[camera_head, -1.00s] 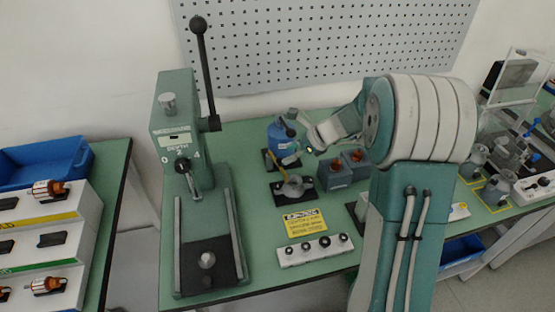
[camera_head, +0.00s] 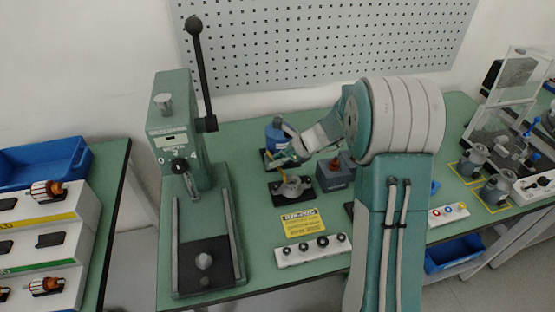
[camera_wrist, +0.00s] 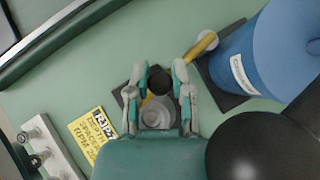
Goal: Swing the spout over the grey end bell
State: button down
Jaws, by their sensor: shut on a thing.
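The blue dispenser (camera_wrist: 270,55) with a white label stands at the right in the wrist view and behind the end bell in the head view (camera_head: 275,135). Its yellow spout (camera_wrist: 201,46) reaches toward my fingertips. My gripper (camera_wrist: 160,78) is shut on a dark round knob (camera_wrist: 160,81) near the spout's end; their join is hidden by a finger. The grey end bell (camera_wrist: 158,114) sits on a black pad just beyond my gripper's palm, partly covered by it. It also shows in the head view (camera_head: 292,188), with my gripper (camera_head: 288,158) above and behind it.
A yellow label plate (camera_head: 303,223) and a white strip with dark knobs (camera_head: 313,250) lie in front. A grey-blue box (camera_head: 334,173) stands right of the end bell. A green press (camera_head: 190,200) with a tall lever stands at the left. A perforated panel (camera_head: 330,45) is behind.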

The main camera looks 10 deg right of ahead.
jog(key=d+n+g, duration=0.1)
jog(key=n+g, duration=0.1)
jog(key=shift+w+d+n+y, duration=0.25)
jog(key=shift+d+n+y, duration=0.1)
jog(key=shift+n+y, duration=0.05)
jog(key=shift+c, duration=2.4)
grip_release()
jog(key=shift+d+f, duration=0.1)
jog(key=shift+d, duration=0.1)
jog(key=v, duration=1.2)
jog(key=shift+w, duration=0.1)
